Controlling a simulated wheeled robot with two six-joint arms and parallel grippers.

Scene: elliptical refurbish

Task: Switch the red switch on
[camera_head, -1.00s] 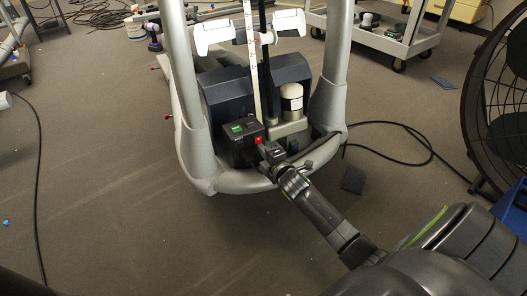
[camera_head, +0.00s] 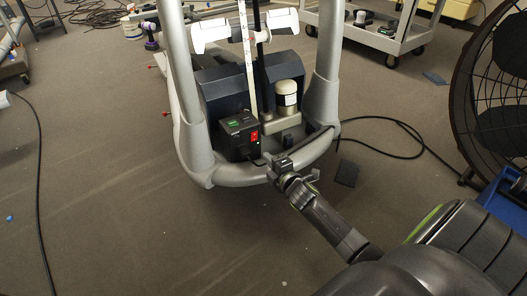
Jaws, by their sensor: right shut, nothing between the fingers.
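The red switch (camera_head: 227,136) is on the right part of the front of a small black box (camera_head: 238,146), which has a green patch on top. The box sits inside the silver tubular frame of the elliptical (camera_head: 205,178), at its lower front. My right gripper (camera_head: 272,160) is shut and empty. Its tip is a little to the lower right of the red switch and apart from it, near the frame's front tube. The switch shows unobstructed, but its rocker position is too small to tell. My left gripper is not in view.
A large black fan (camera_head: 490,100) is at the right. Black cables (camera_head: 400,155) lie on the floor. A grey cart (camera_head: 385,35) stands behind.

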